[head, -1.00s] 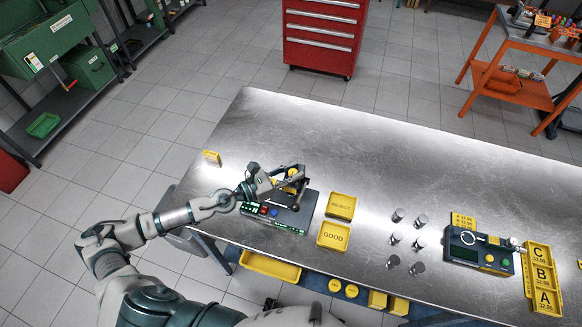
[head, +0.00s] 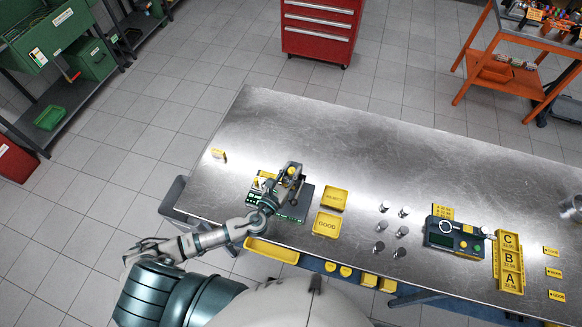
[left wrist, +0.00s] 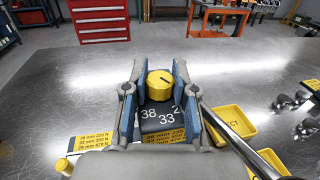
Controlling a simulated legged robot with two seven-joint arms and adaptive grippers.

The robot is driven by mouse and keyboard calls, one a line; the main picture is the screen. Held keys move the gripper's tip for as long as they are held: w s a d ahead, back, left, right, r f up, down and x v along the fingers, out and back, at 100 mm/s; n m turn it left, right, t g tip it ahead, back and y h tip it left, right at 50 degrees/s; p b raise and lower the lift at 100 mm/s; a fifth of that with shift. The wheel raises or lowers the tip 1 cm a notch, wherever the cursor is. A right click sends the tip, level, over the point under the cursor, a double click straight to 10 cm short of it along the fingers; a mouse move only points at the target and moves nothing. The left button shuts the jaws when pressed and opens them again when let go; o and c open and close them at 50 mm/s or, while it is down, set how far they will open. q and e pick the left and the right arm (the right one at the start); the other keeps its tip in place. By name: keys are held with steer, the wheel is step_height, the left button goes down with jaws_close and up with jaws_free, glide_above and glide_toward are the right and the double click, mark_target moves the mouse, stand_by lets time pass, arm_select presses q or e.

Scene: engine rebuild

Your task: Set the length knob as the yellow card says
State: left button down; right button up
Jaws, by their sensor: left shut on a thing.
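The length knob (left wrist: 160,85) is yellow and round with a dark line on top. It sits between the fingers of my left gripper (left wrist: 158,88), which is shut on it. Below it a dark dial face (left wrist: 165,117) shows 38, 33 and a partly hidden number beginning with 2. In the head view my left gripper (head: 290,174) is over the dark tester (head: 296,205). A yellow card (left wrist: 92,141) with lines in mm and N lies left of the tester in the left wrist view. Similar text is on the tester's front. My right gripper is not in view.
Yellow trays marked REJECT (head: 334,198) and GOOD (head: 327,225) stand right of the tester. Several metal cylinders (head: 402,232), a gauge box (head: 454,238) and a tray marked C, B, A (head: 510,262) are farther right. The back of the steel table (head: 330,130) is clear.

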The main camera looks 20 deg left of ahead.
arm_select(q)
steer(key=shift+w+r+n+y, duration=0.15)
steer(key=shift+r+n+y, duration=0.1)
steer(key=shift+n+y, duration=0.25)
steer(key=c, duration=0.9)
jaws_free()
steer(key=shift+c, duration=0.2)
steer(key=shift+o, duration=0.2)
steer(key=shift+w+f, duration=0.15)
steer(key=shift+f, duration=0.05)
steer(key=v, duration=1.2)
steer(key=shift+f, duration=0.15)
